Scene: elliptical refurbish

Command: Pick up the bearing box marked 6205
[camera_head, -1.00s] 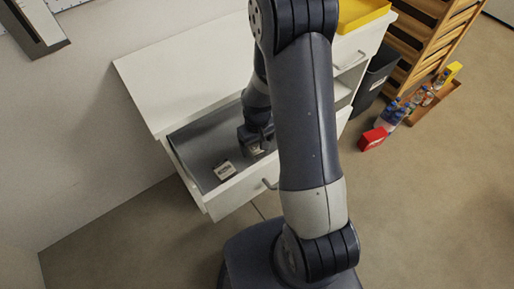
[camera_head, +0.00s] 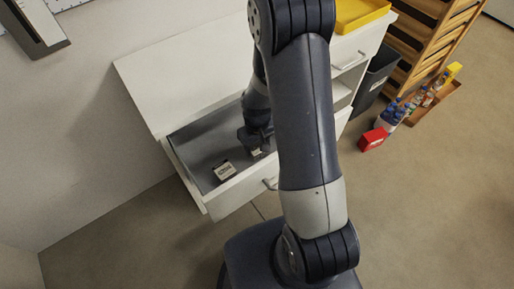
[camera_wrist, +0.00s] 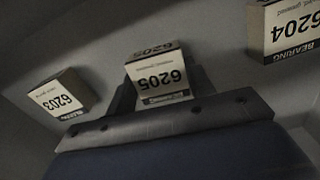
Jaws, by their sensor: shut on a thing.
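The bearing box marked 6205 (camera_wrist: 158,77) is between the fingers of my gripper (camera_wrist: 162,88) in the middle of the wrist view, its label upside down. My gripper is shut on it. In the head view my gripper (camera_head: 257,151) is inside the open drawer (camera_head: 196,146), near its front panel, and the held box is mostly hidden there. The wrist view does not clearly show whether the box is clear of the drawer floor.
A box marked 6203 (camera_wrist: 60,97) lies to the left and one marked 6204 (camera_wrist: 287,27) to the right in the wrist view. One loose box (camera_head: 224,171) shows in the drawer.

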